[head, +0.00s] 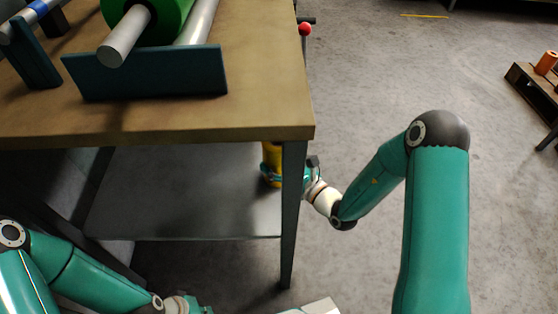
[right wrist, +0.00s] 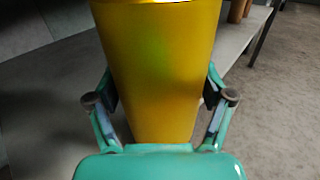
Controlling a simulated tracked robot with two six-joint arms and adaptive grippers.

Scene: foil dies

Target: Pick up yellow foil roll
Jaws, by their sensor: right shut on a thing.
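The yellow foil roll (head: 271,155) is at the right end of the lower shelf, partly hidden by the table leg in the head view. It fills the middle of the right wrist view (right wrist: 160,65), with its top end cut off by the frame. My right gripper (head: 270,178) is shut on the roll, with one finger on each side of it, also in the right wrist view (right wrist: 160,98). I cannot tell whether the roll touches the shelf. My left arm shows at the lower left of the head view, but its fingers are out of frame.
The table (head: 190,122) carries a green roll (head: 165,22) on a stand (head: 148,73). The front leg (head: 291,215) stands close to my right gripper. An orange roll (head: 545,62) sits on a wooden stand at right. The floor between is clear.

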